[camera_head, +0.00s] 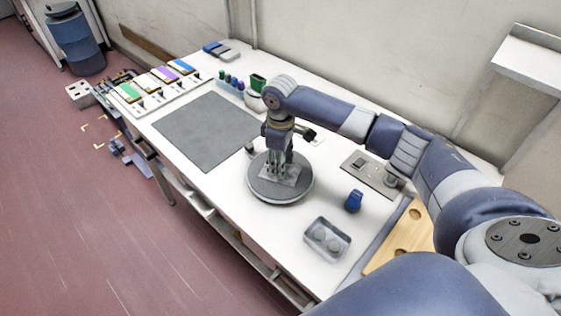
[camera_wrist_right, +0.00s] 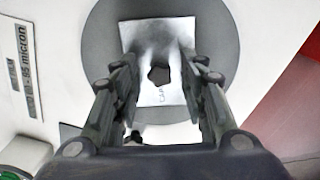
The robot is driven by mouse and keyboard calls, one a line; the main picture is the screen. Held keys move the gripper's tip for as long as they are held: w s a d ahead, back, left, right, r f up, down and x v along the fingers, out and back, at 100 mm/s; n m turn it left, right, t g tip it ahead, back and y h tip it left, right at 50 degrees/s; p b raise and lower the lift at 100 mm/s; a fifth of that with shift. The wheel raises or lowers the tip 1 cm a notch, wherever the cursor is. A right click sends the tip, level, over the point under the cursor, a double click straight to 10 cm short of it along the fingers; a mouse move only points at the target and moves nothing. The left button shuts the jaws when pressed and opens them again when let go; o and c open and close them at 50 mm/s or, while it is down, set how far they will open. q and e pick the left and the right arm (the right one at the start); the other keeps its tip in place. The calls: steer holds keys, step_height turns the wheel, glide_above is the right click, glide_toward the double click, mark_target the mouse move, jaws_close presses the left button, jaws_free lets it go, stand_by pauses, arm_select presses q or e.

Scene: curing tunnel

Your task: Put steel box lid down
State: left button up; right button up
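A flat silver-grey metal plate (camera_wrist_right: 148,35), with a dark pentagon-shaped mark or opening and partly hidden lettering, shows above a round dark-grey disc (camera_wrist_right: 97,50). It may be the steel box lid. In the head view the plate (camera_head: 292,177) is small, over the disc (camera_head: 262,191) on the white table. My right gripper (camera_wrist_right: 162,68) points down over the disc, with its fingers apart on both sides of the plate. I cannot tell whether they touch it. A small grey box (camera_head: 327,239) with round shapes inside stands in front of the disc. My left gripper is out of view.
A dark-grey mat (camera_head: 207,132) lies left of the disc. A blue object (camera_head: 353,201), a grey metal plate (camera_head: 370,174) and a wooden board (camera_head: 402,238) lie to the right. A rack with coloured parts (camera_head: 157,88) and small bottles stand at the far end.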

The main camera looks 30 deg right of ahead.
step_height(320, 180, up, 12)
steer(key=b, duration=0.2)
steer(key=shift+r, duration=0.15)
stand_by(0.5)
